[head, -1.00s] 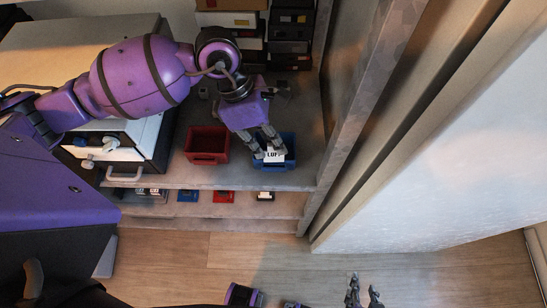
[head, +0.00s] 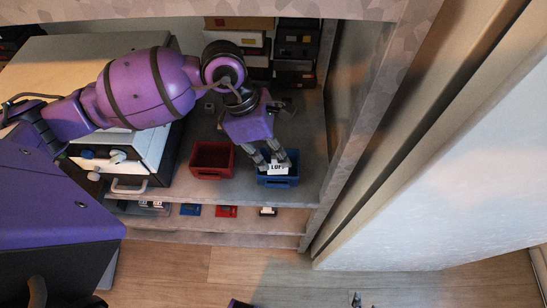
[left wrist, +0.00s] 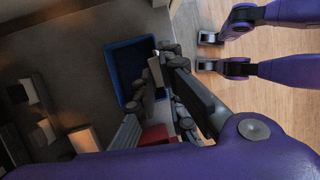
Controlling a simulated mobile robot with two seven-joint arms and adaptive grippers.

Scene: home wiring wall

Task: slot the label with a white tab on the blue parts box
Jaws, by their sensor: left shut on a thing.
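The blue parts box (head: 279,181) stands on the shelf near its front edge. My left gripper (head: 279,162) is shut on the white label (head: 278,169), which has dark lettering that seems to read "LOFT". The label is at the blue box, over its opening just behind the front wall; I cannot tell whether it touches the box. In the left wrist view the blue box (left wrist: 119,57) lies beyond the fingers, and the pale label (left wrist: 156,71) shows edge-on between them. Only the tips of my right gripper (head: 361,300) show at the bottom edge, apart and empty.
A red box (head: 211,160) stands just left of the blue one. A white case with a handle (head: 127,186) is farther left. Small blue, red and dark label pieces (head: 226,211) lie on the lower shelf. A grey upright panel (head: 365,120) closes the right side.

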